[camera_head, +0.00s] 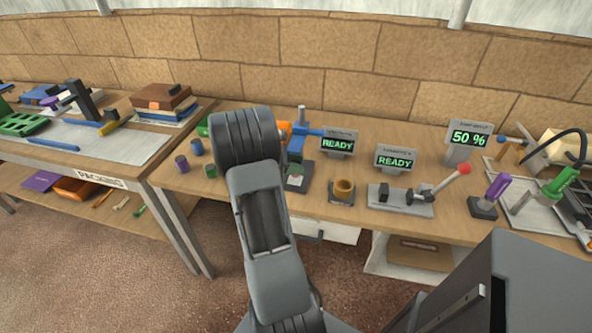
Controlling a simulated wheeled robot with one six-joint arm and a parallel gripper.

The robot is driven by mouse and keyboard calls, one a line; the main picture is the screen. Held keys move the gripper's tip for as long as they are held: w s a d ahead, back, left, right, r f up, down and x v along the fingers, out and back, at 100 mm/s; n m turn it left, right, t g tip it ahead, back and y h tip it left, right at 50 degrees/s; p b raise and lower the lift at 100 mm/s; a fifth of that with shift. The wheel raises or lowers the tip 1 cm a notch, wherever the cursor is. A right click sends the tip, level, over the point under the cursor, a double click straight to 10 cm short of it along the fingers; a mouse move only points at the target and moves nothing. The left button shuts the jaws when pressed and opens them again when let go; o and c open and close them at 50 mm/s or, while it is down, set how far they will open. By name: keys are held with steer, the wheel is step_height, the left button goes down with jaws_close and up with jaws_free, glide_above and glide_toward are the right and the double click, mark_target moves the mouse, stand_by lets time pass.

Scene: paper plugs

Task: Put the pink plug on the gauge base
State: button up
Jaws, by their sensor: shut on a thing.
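My arm reaches up the middle of the view, and its dark wrist covers part of the bench. My gripper is hidden behind it, so its jaws do not show. I can make out no pink plug. Left of the wrist stand small plugs: a purple one (182,164), a blue one (196,147) and a green one (210,171). A brown ring on a dark base (342,190) stands further right. I cannot tell which of these is the gauge base.
Two READY displays (339,143) (395,159) and a 50 % display (468,138) stand on the bench. A lever clamp with a red knob (403,198) and a purple-handled tool (490,197) stand to the right. A packing table (100,150) adjoins at left.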

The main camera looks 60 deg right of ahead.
steer(key=shift+f, duration=1.25)
steer(key=shift+f, duration=0.2)
steer(key=o, duration=0.9)
